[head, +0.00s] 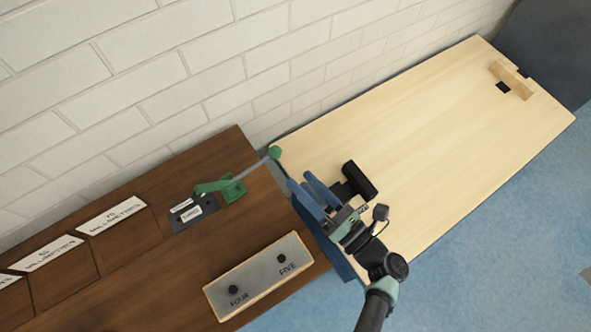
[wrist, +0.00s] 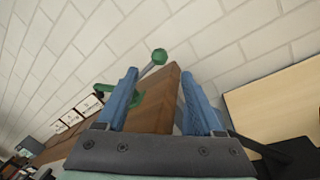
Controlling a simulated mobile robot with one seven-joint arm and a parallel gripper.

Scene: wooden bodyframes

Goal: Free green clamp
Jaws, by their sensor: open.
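The green clamp (head: 232,189) is mounted near the right end of the dark brown wooden bench. Its grey lever slants up and right to a round green knob (head: 275,153), near the bench's wall-side corner. My gripper (head: 299,180) has blue fingers and is open and empty, just right of and below the knob in the head view. In the wrist view, the knob (wrist: 160,56) shows between and beyond the tips of my gripper (wrist: 158,74), apart from both fingers. The clamp body (wrist: 136,104) is partly hidden by the left finger in that view.
A dark plate with a label (head: 193,213) lies beside the clamp. A grey block marked FOUR and FIVE (head: 258,277) lies at the bench's front. A pale wooden table (head: 440,130) adjoins on the right, mostly clear. A white brick wall (head: 150,75) runs behind.

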